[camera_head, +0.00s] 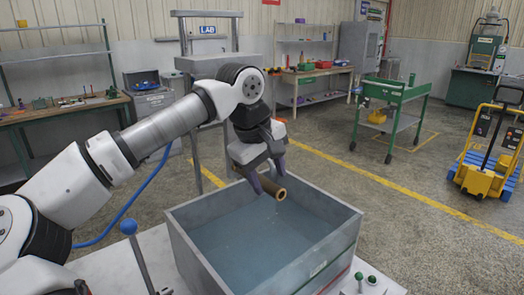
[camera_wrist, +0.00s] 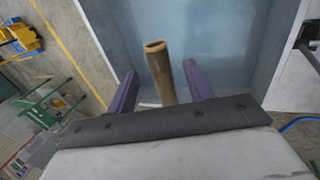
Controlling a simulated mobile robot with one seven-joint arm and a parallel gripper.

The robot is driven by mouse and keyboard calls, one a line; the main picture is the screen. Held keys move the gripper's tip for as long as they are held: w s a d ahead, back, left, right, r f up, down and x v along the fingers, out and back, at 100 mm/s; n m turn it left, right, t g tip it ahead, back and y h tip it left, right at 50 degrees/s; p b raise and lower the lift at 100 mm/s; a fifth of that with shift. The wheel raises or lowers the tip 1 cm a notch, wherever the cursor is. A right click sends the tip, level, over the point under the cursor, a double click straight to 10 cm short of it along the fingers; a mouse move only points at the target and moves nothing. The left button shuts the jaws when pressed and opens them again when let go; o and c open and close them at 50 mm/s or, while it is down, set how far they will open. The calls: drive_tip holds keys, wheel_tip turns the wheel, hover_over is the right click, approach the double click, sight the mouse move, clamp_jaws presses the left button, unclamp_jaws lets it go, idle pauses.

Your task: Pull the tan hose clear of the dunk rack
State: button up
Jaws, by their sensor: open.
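The tan hose (camera_head: 273,188) shows in the head view as a short tan tube with an open round end, above the far part of the grey tank. In the wrist view the tan hose (camera_wrist: 159,72) stands between my two purple fingers, with a visible gap on each side. My gripper (camera_head: 268,181) is open and straddles the hose from above; the wrist view also shows its fingers (camera_wrist: 160,70) apart. The hose's rear part is hidden behind my gripper. I cannot tell how the hose is held up.
The grey tank (camera_head: 186,228) has raised walls and bluish water (camera_head: 260,235). A grey frame (camera_head: 205,62) with a LAB sign stands behind my arm. A blue-knobbed lever (camera_head: 128,227) stands at the front left. A green cart (camera_head: 390,92) and yellow pallet truck (camera_head: 478,175) are farther off.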

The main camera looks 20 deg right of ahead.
sight(276, 188)
drive_tip(key=shift+x, duration=1.4)
drive_tip(key=c, duration=1.1)
drive_tip(key=shift+s, duration=0.1)
drive_tip(key=shift+s+d, duration=0.25)
drive_tip(key=shift+s, duration=0.35)
drive_tip(key=shift+s+d+b, duration=0.25)
drive_tip(key=shift+s, duration=0.5)
drive_tip(key=shift+s+d+b, duration=0.25)
drive_tip(key=shift+s+d, duration=0.05)
drive_tip(key=shift+s, duration=0.4)
drive_tip(key=shift+s+d+b, duration=0.25)
drive_tip(key=shift+s, duration=0.5)
drive_tip(key=shift+r, duration=0.1)
drive_tip(key=shift+s+d+r+p, duration=0.25)
drive_tip(key=shift+s+r+p, duration=0.15)
drive_tip(key=shift+s+r, duration=0.3)
drive_tip(key=shift+s+d+r+p, duration=0.25)
drive_tip(key=shift+s+r+p, duration=0.1)
drive_tip(key=shift+s+r, duration=0.4)
